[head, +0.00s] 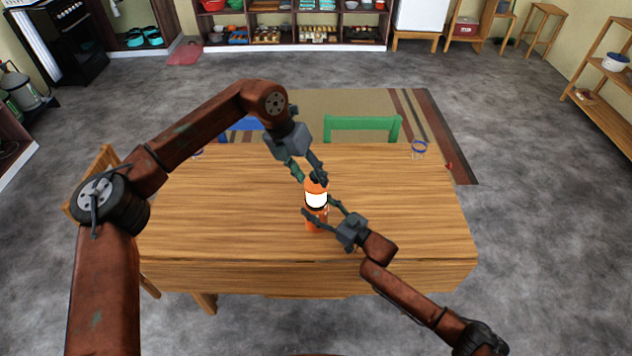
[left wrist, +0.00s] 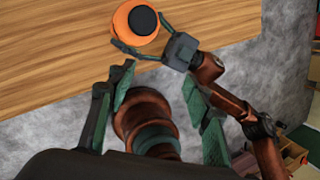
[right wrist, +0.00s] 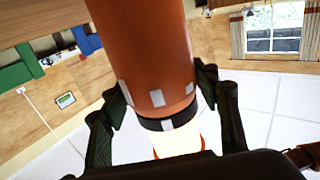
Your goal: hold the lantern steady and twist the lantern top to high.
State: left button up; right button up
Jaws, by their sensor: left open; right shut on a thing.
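An orange lantern (head: 316,222) with a bright white band and a dark cap stands upright near the middle of the wooden table (head: 220,215). My right gripper (head: 318,207) is shut on the lantern's body, one finger on each side. In the right wrist view, the orange body (right wrist: 145,45) fills the space between the fingers, with a glowing part below it. My left gripper (head: 309,178) is open and close to the lantern top. In the left wrist view, the orange top with its round dark cap (left wrist: 143,21) lies beyond the open fingers (left wrist: 158,92), not between them.
A green chair (head: 362,123) and a blue chair (head: 240,125) stand at the table's far side. A blue-rimmed glass (head: 419,149) stands at the table's far right. The tabletop around the lantern is clear. Shelves (head: 290,28) line the back wall.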

pick_arm(q)
jog(key=s+f+n+g+h, duration=0.3)
jog(key=s+n+g, duration=0.1)
jog(key=n, duration=0.1)
jog(key=n+t+h, duration=0.5)
jog(key=n+h, duration=0.6)
jog(key=n, duration=0.8)
send_near(316, 189)
notch_tip(316, 189, up, 3)
jog(key=w+a, duration=0.2)
jog(key=w, duration=0.1)
jog(key=shift+n, duration=0.3)
jog(key=d, duration=1.2)
jog(key=shift+w+r, duration=0.2)
jog(key=shift+w, duration=0.15)
jog(key=shift+c, duration=0.2)
jog(key=c, duration=1.1)
